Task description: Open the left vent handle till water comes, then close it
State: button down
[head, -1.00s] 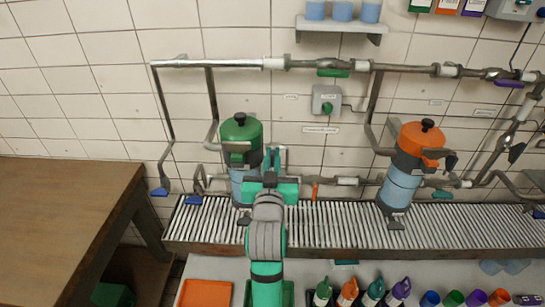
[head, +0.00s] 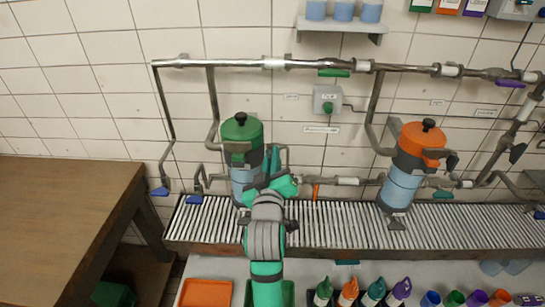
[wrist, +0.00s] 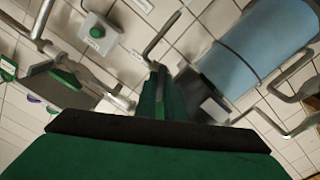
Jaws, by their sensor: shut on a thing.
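The left canister with a green cap (head: 240,131) and light blue body (head: 243,178) stands upright against the wall. Its blue body also shows in the wrist view (wrist: 262,42). My gripper (head: 272,160) is at the right side of this canister, fingers pointing up toward the wall and hand rolled to a tilt. It is shut on the left vent handle, which the fingers and hand hide. In the wrist view the green fingers (wrist: 155,92) stand close together, with a dark bracket-like part (wrist: 208,104) just to their right. I see no running water.
A slatted metal grate (head: 330,222) runs below the canisters. The right canister with an orange cap (head: 420,140) stands further right. Pipes (head: 225,65) cross the wall above. A wooden table (head: 60,215) is at left; several bottles (head: 348,292) stand at the front.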

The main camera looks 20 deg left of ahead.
jog(key=shift+a+n, duration=0.1)
jog(key=shift+n, duration=0.5)
jog(key=c, duration=1.9)
grip_release()
jog(key=shift+o, duration=0.2)
jog(key=shift+s, duration=0.15)
